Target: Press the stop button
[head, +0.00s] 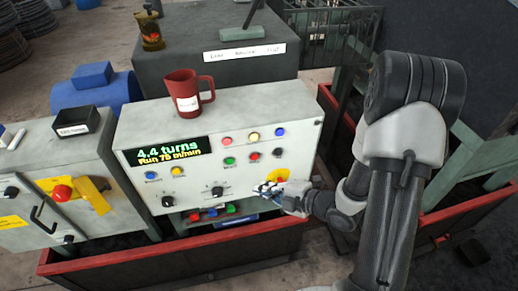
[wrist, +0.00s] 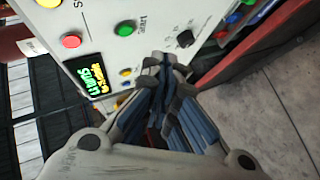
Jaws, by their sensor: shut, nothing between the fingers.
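The pale control panel (head: 215,125) has a lit display (head: 168,150) reading "4.4 turns" and "Run 78 m/min". It carries two red buttons, an upper one (head: 253,136) and a lower one (head: 255,157), beside yellow, blue and green ones. I cannot read which is the stop button. My gripper (head: 266,189) is shut and empty in front of the panel's lower right. In the wrist view its closed fingertips (wrist: 168,68) overlap the panel; contact cannot be told. A red button (wrist: 70,41) shows there too.
A red mug (head: 188,92) stands on the panel's top. A left cabinet has a red mushroom button (head: 62,193) on yellow. Coloured items (head: 212,213) lie on a shelf below the panel. A red-rimmed trough (head: 170,250) runs along the front.

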